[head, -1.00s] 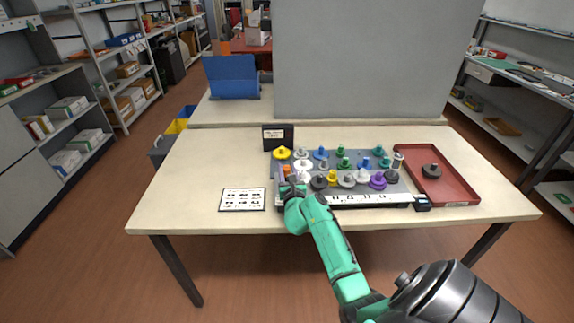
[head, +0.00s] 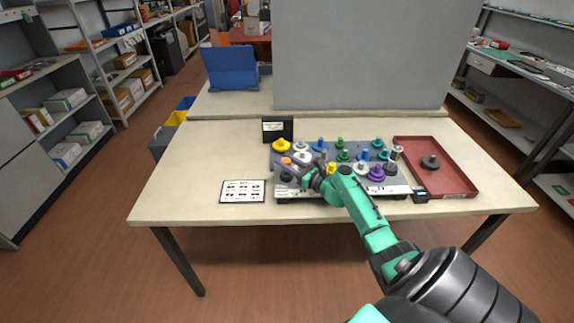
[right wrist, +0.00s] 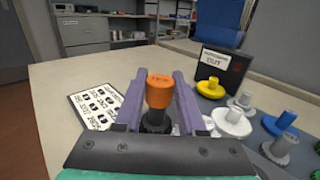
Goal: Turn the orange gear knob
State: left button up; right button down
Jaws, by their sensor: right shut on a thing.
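The orange gear knob (right wrist: 159,92) stands at the left end of the grey board (head: 400,190). It has an orange top on a dark stem. In the head view its orange top (head: 286,161) shows just beyond my right gripper (head: 297,168). In the right wrist view the purple fingers of my right gripper (right wrist: 159,84) are on both sides of the knob, shut on it. The lower part of the knob is hidden by the gripper body. My left gripper is not in view.
Several coloured gears and knobs crowd the board, with a yellow one (head: 282,145) behind the orange. A dark sign box (head: 278,129) stands behind. A printed card (head: 242,191) lies left. A red tray (head: 455,180) holding a dark gear (head: 430,162) is right.

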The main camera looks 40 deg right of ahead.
dwell(0.4)
jog(key=c, duration=0.5)
grip_release()
jog(key=shift+w, duration=0.1)
jog(key=shift+w+f, duration=0.15)
jog(key=s+d, duration=0.2)
jog(key=s, duration=1.2)
jog(key=shift+s+b, duration=0.2)
jog(key=shift+b, duration=0.1)
jog(key=shift+d, duration=0.1)
